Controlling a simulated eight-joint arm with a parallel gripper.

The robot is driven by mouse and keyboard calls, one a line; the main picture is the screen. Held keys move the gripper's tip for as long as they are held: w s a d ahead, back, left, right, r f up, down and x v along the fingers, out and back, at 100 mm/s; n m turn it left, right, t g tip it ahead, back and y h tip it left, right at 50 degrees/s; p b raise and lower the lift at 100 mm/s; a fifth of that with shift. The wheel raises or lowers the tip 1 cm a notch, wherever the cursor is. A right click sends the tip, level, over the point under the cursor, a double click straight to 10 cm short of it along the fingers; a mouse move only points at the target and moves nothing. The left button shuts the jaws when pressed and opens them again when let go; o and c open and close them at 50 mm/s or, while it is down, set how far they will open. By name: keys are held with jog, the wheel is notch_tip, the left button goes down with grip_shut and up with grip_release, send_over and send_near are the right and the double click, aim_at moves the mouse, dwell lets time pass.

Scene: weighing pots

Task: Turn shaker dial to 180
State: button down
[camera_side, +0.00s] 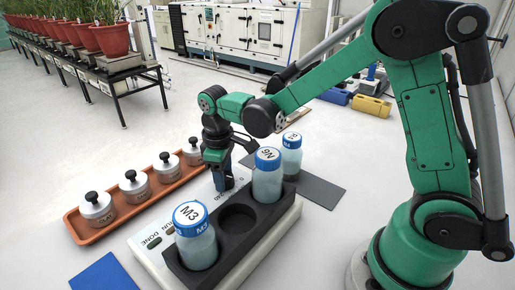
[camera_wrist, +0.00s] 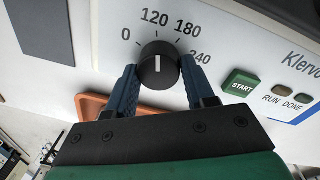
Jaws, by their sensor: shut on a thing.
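The black dial knob (camera_wrist: 159,66) is on the white front panel of the shaker (camera_wrist: 120,50) in the wrist view. Its white pointer line points straight up, close to the 120 mark and short of 180. Labels 0, 120, 180 and 240 curve around it. My gripper (camera_wrist: 160,78) has its blue fingers on both sides of the knob, shut on it. In the side view my gripper (camera_side: 226,186) points down at the panel of the shaker (camera_side: 143,257), and the dial is hidden there. The green START button (camera_wrist: 240,86) sits right of the dial, beside dark RUN and DONE lights.
The shaker's black holder (camera_side: 235,252) bears bottle M3 (camera_side: 197,245) in front, an empty middle hole, and another blue-capped bottle (camera_side: 267,183) behind. A third bottle (camera_side: 291,160) stands near the grey mat (camera_side: 318,190). An orange tray (camera_side: 125,222) of several knobbed pots and a blue mat (camera_side: 101,272) lie left.

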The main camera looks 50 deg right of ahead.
aim_at(225, 173)
jog(key=shift+c, duration=1.5)
grip_release()
jog(key=shift+a+r, duration=0.2)
jog(key=shift+r, duration=2.6)
jog(key=shift+d+y, duration=0.45)
jog(key=shift+y, duration=0.05)
jog(key=shift+w+d+g, duration=0.1)
jog(key=shift+g, duration=0.2)
jog(key=shift+a+f, duration=0.2)
jog(key=shift+f, duration=2.5)
